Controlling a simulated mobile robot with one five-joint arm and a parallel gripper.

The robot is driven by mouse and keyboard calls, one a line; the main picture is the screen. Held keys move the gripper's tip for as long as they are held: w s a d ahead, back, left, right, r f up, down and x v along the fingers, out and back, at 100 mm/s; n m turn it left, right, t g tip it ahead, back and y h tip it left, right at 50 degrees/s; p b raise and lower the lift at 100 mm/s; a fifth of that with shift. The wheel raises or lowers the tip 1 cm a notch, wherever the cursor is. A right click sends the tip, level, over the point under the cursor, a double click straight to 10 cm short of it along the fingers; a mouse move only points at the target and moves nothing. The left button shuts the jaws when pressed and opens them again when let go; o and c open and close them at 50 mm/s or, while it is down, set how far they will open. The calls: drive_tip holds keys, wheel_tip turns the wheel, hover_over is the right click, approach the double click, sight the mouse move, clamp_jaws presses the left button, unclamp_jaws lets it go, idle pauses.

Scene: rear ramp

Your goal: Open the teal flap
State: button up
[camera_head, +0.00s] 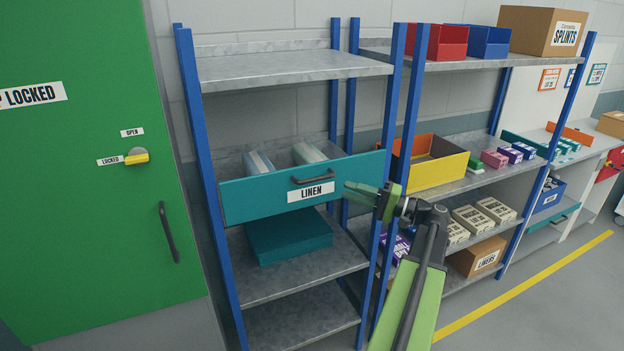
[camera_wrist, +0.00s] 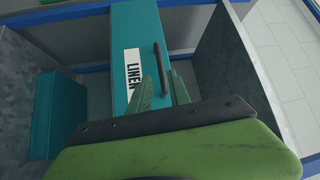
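The teal flap (camera_head: 260,195) stands roughly upright across the front of a shelf bay, with a white LINEN label (camera_head: 311,192) and a dark bar handle (camera_head: 313,178). It also shows in the wrist view (camera_wrist: 135,25), with its handle (camera_wrist: 160,68) just ahead of my fingers. My gripper (camera_head: 348,187) is in front of the flap's right part, to the right of the handle. In the wrist view my gripper (camera_wrist: 163,88) has its two fingers apart, pointing at the handle, with nothing held. Whether a finger touches the handle is unclear.
Pale packages (camera_head: 308,153) lie behind the flap. A teal box (camera_head: 288,235) sits on the shelf below. Blue rack posts (camera_head: 384,160) stand close beside my gripper. A yellow bin (camera_head: 437,170) is on the right rack. A green door (camera_head: 90,220) is at left.

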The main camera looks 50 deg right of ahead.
sight(314, 179)
drive_tip(key=p+x, duration=0.1)
drive_tip(key=x, duration=1.1)
drive_tip(key=shift+w+a, duration=0.1)
drive_tip(key=shift+c, duration=0.2)
clamp_jaws()
idle(0.5)
